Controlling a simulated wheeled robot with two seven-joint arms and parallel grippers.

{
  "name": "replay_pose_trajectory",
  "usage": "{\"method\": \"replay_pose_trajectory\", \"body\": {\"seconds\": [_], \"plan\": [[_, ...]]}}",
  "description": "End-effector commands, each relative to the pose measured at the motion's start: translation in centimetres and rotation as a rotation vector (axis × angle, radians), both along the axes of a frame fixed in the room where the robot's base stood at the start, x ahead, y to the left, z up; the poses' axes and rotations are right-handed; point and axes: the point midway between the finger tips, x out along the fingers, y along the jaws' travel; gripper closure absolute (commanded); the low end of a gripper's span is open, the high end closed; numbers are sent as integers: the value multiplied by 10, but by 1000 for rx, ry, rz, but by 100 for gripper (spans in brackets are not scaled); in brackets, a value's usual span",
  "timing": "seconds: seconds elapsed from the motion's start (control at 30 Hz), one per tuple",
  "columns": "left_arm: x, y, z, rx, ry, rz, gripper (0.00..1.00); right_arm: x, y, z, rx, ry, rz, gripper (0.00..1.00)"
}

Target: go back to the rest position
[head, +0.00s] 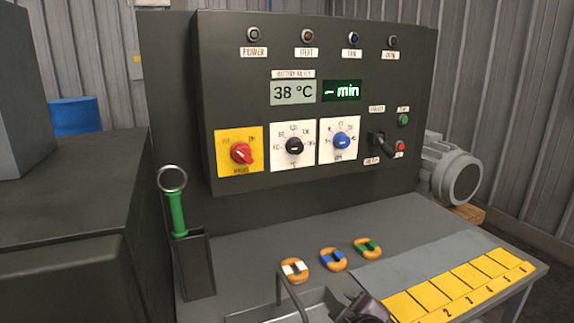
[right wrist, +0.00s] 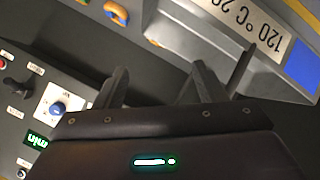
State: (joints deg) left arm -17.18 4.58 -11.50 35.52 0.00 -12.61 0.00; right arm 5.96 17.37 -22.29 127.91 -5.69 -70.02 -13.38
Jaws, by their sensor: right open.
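My right gripper (right wrist: 160,82) is open, with nothing between its fingers in the right wrist view. Its dark body shows at the bottom edge of the head view (head: 362,308), low in front of the bench. My left gripper is not in the head view. A dark control panel (head: 225,95) stands behind the bench, with a red knob (head: 241,153), a black knob (head: 294,146), a blue knob (head: 341,141) and a black lever (head: 382,143). Its displays read 38 °C and "- min".
Three orange rings with white (head: 294,270), blue (head: 333,260) and green (head: 368,248) parts lie on the grey bench (head: 240,262). A numbered yellow strip (head: 432,296) is at right. A green-handled tool (head: 177,215) stands in a holder (head: 196,268). A metal handle (head: 290,295) rises at the bottom.

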Motion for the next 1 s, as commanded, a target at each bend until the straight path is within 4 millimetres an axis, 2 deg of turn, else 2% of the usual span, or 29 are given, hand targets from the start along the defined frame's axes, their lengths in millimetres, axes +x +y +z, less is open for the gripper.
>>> {"method": "replay_pose_trajectory", "body": {"seconds": [0.03, 0.1, 0.2, 0.3, 0.5, 0.7, 0.8, 1.0], "plan": [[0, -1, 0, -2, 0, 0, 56, -19, -9, -23, 45, 84, -52, 36], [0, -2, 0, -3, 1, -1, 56, -43, -23, -48, 97, 189, -130, 36], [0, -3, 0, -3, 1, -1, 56, -77, -41, -79, 153, 323, -235, 36], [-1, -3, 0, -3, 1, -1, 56, -107, -56, -101, 193, 432, -326, 36], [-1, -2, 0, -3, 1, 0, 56, -160, -78, -131, 240, 600, -478, 36], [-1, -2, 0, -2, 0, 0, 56, -210, -97, -150, 266, 741, -614, 36], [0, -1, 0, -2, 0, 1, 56, -199, -95, -178, 261, 745, -610, 36], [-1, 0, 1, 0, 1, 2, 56, -189, -93, -238, 252, 765, -610, 36]]}}
